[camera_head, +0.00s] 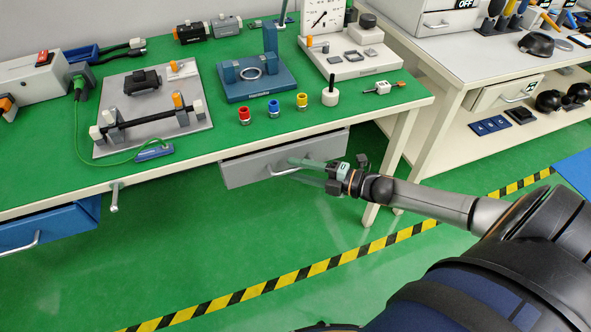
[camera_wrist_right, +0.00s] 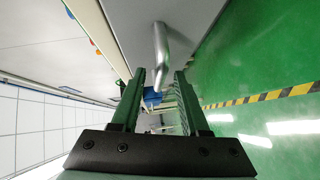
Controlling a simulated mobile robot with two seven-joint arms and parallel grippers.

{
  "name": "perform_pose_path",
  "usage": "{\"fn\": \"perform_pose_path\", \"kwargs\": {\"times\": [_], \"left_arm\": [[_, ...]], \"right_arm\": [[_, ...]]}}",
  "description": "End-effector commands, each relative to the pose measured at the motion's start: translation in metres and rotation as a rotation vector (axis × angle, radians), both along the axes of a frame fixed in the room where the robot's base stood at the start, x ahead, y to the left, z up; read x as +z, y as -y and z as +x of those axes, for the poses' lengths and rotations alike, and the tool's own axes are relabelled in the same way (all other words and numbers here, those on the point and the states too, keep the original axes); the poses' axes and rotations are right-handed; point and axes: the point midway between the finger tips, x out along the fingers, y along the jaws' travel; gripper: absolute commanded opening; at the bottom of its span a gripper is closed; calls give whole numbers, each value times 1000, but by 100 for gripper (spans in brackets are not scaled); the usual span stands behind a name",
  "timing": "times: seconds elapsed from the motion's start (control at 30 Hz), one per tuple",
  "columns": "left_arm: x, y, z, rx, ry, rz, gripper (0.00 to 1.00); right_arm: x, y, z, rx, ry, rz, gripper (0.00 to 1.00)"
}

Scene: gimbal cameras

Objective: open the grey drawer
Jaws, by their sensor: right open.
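The grey drawer (camera_head: 248,170) hangs under the front edge of the green-topped workbench. Its front looks about level with the bench edge; I cannot tell if it is slightly out. Its curved metal handle (camera_head: 284,172) sits on the middle of the front. My right gripper (camera_head: 304,170) reaches in from the right, at the handle. In the right wrist view the green fingers of my right gripper (camera_wrist_right: 158,78) are apart, and the handle (camera_wrist_right: 161,52) shows between and just beyond the fingertips. I cannot tell whether they touch it. My left gripper is not in view.
A blue drawer (camera_head: 50,228) with its own handle is at the left under the same bench (camera_head: 215,140). A bench leg (camera_head: 395,150) stands right of the grey drawer. The floor in front is clear, with a yellow-black stripe (camera_head: 300,274).

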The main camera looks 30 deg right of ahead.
Motion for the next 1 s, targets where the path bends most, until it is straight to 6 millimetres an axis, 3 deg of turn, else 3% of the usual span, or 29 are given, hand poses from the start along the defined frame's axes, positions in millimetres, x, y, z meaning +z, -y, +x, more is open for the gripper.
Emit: {"fn": "perform_pose_path", "kwargs": {"times": [0.47,0.87,1.0], "left_arm": [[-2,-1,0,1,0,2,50],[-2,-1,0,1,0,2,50],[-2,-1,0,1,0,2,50]], "right_arm": [[-2,-7,10,0,-1,1,45],[-2,-6,10,0,-1,-1,2],[-2,-6,10,0,-1,-1,0]]}}
